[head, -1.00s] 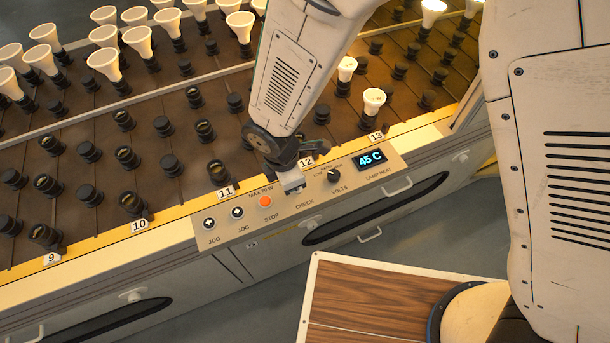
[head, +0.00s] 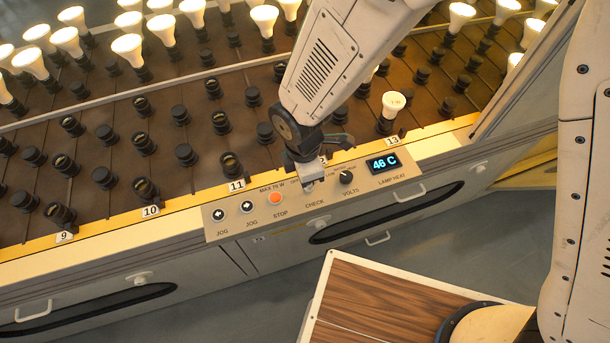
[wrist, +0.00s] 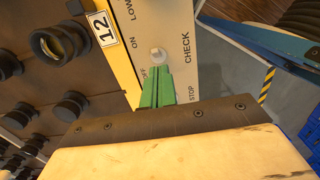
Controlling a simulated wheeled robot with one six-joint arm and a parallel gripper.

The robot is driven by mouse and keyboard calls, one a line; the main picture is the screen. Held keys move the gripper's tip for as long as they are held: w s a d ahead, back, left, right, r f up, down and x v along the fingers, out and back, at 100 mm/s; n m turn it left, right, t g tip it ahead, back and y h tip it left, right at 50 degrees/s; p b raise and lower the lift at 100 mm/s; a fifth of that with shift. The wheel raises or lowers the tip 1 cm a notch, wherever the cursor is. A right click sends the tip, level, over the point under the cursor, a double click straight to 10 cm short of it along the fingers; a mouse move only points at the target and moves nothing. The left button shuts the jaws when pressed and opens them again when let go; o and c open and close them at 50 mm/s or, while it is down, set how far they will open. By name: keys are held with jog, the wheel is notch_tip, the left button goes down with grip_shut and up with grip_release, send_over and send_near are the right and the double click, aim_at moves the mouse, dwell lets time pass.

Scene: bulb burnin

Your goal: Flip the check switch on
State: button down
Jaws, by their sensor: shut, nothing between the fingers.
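The check switch shows in the wrist view as a small pale round-tipped lever (wrist: 157,54) on the beige control panel (wrist: 170,20), beside the printed words ON, OFF and CHECK. I cannot tell for sure which way it is thrown. My gripper (wrist: 159,70) has its green fingers pressed together and empty. The fingertips are right at the lever, on its OFF side, touching or nearly so. In the head view my gripper (head: 311,185) is down at the panel (head: 234,224) just above the CHECK label and hides the switch.
The red stop button (head: 275,198) and two jog buttons (head: 247,207) lie left of my gripper. The volts knob (head: 346,177) and the lamp heat display (head: 384,163), reading 46 C, lie right. Sockets and lit bulbs (head: 394,103) fill the rack behind. A wood-topped surface (head: 370,300) is in front.

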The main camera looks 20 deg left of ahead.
jog(key=shift+r, duration=0.1)
jog(key=w+d+r, duration=0.4)
jog(key=d+r, duration=0.2)
jog(key=shift+w+r, duration=0.25)
dwell(0.3)
dwell(0.4)
jog(key=s+d+r+m, duration=0.3)
jog(key=d+r+m, duration=0.5)
jog(key=d, duration=0.3)
jog(key=s+d+r+m, duration=0.4)
jog(key=d+r+m, duration=0.4)
jog(key=d, duration=0.3)
jog(key=s+d+r+m+t, duration=0.1)
jog(key=s+d+r+m, duration=0.3)
jog(key=d+r+m, duration=0.4)
jog(key=d+m, duration=0.1)
jog(key=d, duration=0.2)
jog(key=shift+m, duration=0.3)
